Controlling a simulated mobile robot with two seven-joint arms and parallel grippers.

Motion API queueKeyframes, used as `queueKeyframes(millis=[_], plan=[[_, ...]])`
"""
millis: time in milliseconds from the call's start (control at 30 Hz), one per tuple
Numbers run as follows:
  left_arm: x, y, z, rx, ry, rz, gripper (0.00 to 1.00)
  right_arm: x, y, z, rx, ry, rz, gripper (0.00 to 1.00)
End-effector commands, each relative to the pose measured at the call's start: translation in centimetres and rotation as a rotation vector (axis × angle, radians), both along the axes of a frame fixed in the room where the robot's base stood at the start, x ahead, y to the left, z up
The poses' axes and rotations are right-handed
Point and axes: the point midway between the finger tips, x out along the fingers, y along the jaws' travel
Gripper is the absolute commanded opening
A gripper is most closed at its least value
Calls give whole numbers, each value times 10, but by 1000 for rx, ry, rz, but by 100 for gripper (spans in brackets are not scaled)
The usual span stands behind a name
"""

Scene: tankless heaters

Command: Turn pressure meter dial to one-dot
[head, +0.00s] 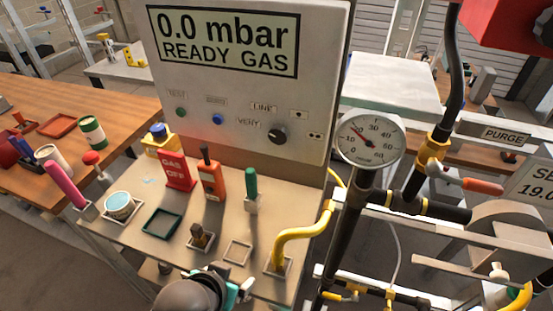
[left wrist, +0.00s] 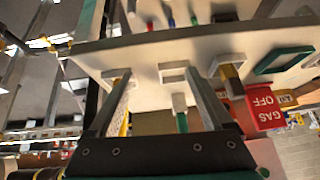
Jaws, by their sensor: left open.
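The pressure meter (head: 245,95) is a white panel whose screen reads "0.0 mbar READY GAS". Its black round dial (head: 278,136) sits at the lower right of the face, among small labels and dot marks. The dial's exact pointing is too small to tell. My left gripper (head: 236,291) is at the bottom of the head view, below and in front of the dial and well apart from it. In the left wrist view its two fingers (left wrist: 160,88) are spread with nothing held between them. My right gripper is not in view.
A bench holds a red "GAS OFF" block (head: 178,171), an orange tester (head: 211,178), a green-handled tool (head: 251,188) and a green tray (head: 162,223).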

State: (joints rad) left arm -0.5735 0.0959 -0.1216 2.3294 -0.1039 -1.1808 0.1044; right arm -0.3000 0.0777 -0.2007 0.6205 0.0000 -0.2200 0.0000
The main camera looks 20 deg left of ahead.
Motion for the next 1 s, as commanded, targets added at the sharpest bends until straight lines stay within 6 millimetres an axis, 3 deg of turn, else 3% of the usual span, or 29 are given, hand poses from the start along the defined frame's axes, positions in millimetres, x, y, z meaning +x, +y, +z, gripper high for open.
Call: queueKeyframes(millis=[167, 333, 600, 767, 1000], plan=[[35, 4, 29, -15, -242, 61, 84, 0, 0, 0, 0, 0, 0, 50], [66, 3, 77, -49, -530, 90, 84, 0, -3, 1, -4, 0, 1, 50], [83, -11, 150, -121, -897, 42, 84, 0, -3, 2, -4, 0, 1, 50], [83, -17, 168, -145, -980, 16, 84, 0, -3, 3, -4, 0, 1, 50], [98, -19, 171, -148, -994, 10, 84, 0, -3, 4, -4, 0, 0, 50]])
